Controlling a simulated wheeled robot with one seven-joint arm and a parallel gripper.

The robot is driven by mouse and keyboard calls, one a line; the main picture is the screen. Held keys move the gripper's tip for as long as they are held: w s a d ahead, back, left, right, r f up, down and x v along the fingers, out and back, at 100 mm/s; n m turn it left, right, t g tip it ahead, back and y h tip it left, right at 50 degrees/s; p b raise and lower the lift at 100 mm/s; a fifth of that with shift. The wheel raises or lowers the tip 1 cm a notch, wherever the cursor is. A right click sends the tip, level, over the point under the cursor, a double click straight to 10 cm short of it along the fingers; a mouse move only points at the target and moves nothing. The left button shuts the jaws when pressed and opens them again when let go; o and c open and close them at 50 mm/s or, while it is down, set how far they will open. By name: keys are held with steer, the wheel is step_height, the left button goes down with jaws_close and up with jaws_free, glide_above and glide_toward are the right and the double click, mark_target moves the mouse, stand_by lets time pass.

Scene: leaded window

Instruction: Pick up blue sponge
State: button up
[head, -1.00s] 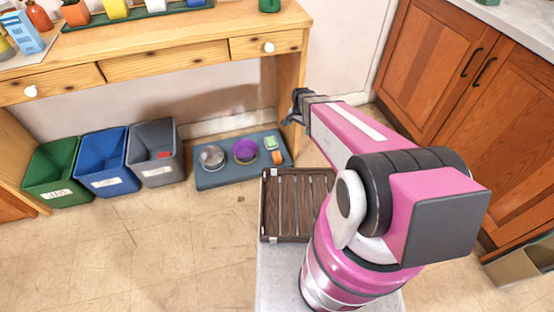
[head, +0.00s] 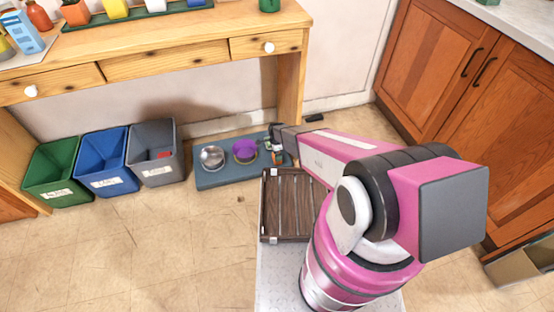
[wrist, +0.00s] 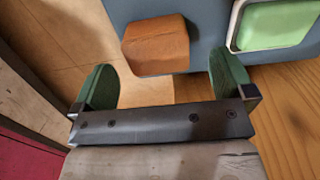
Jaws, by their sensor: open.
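I cannot make out a blue sponge in either view. My gripper (head: 278,148) is at the right end of a blue-grey mat (head: 222,180) on the floor. In the wrist view my gripper (wrist: 163,82) is open and empty, its two green-padded fingers wide apart. An orange-brown block (wrist: 156,45) lies on the mat just ahead of the gap between the fingers, not touching them. A pale green block (wrist: 274,24) with a white rim lies to its right, beyond the right finger. In the head view my gripper partly hides this end of the mat.
A metal bowl (head: 212,157) and a purple bowl (head: 245,150) stand on the mat. Green (head: 57,172), blue (head: 106,163) and grey (head: 155,152) bins stand to its left. A wooden desk (head: 160,60) overhangs behind. A dark slatted crate (head: 285,205) is in front. Floor at left is clear.

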steer(key=f, duration=0.5)
steer(key=shift+s+d+f, duration=0.1)
steer(key=shift+d+f, duration=0.15)
steer(key=shift+f, duration=0.1)
steer(key=c, duration=0.9)
steer(key=shift+c, duration=0.4)
steer(key=shift+r, duration=0.15)
steer(key=shift+r, duration=0.55)
steer(key=r, duration=0.2)
steer(key=s+r, duration=0.1)
steer(key=shift+a+r, duration=0.25)
steer(key=shift+r, duration=0.05)
steer(key=s+a+r, duration=0.6)
steer(key=s+a, duration=0.1)
steer(key=shift+s+a, duration=0.2)
steer(key=shift+s, duration=0.1)
